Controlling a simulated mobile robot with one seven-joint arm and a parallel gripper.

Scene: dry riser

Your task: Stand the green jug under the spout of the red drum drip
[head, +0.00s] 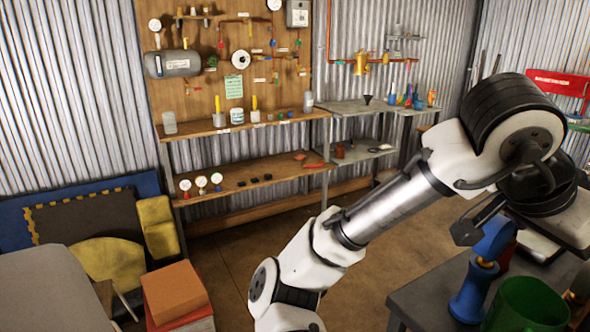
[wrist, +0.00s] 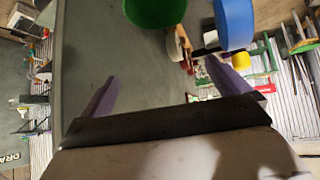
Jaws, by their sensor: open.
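A green jug (head: 525,305) stands on the dark table at the lower right of the head view, cut off by the bottom edge. A round green shape at the top of the wrist view (wrist: 155,12) looks like the same jug. My gripper (wrist: 160,78) is open and empty, its two purple fingers apart over the grey table surface, with the green shape beyond them. In the head view my gripper is at the right, above the table and partly hidden by my arm. I cannot make out the red drum drip or its spout in either view.
A blue bottle-like object (head: 468,290) stands close left of the jug; a blue cylinder (wrist: 235,22) shows beside the green shape in the wrist view. The dark table (head: 425,290) has bare surface at its left. Wooden shelves (head: 245,130) stand along the back wall.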

